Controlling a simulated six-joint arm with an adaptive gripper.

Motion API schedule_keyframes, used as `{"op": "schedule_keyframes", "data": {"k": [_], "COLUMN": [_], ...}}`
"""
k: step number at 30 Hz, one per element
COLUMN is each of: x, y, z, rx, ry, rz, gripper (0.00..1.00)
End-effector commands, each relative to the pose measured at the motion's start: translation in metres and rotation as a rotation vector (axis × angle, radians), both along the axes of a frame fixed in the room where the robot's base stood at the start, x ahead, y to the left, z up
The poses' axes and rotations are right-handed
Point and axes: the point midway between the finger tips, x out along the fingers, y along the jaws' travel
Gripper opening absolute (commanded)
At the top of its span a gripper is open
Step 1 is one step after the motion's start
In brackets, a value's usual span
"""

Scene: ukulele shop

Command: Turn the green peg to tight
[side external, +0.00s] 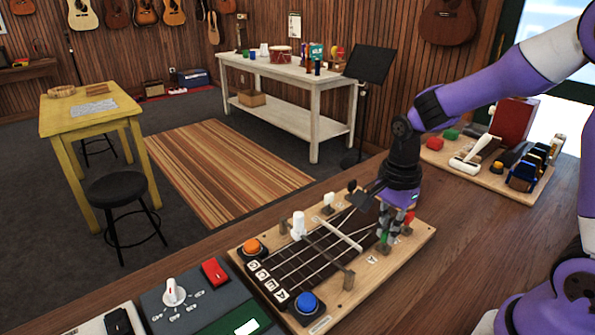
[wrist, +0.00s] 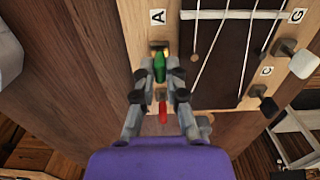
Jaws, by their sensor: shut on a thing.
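The wooden board with a dark, stringed fretboard (side external: 306,258) lies on the bench. The green peg (wrist: 160,67) stands at the board's edge, near the label A (wrist: 157,17) in the wrist view. My gripper (wrist: 160,84) is shut on the green peg, with one finger on each side of it. A red peg (wrist: 163,112) shows between the fingers, nearer my palm. In the side view my gripper (side external: 392,222) is at the right end of the board, and its fingers partly hide the pegs there. I cannot read how far the green peg is turned.
A white peg (side external: 298,225) and a dark peg (side external: 352,186) stand along the board's far edge. An orange button (side external: 253,248) and a blue button (side external: 307,302) sit at its left end. A dark panel with a knob (side external: 174,291) lies left; a crowded wooden tray (side external: 489,181) lies right.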

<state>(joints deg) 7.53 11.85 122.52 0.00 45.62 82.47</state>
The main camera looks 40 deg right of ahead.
Motion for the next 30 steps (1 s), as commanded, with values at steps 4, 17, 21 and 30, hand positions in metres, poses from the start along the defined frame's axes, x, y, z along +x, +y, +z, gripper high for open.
{"op": "schedule_keyframes", "data": {"k": [4,17,21,30], "x": [0.0,0.0,0.0,0.0], "y": [0.0,0.0001,0.0001,0.0001], "z": [-0.0002,-0.0003,-0.0003,-0.0003], "rx": [0.0,0.0,0.0,0.0], "ry": [0.0,0.0,0.0,0.0], "rz": [0.008,0.224,0.353,0.639], "gripper": [0.0,0.0,0.0,0.0]}}
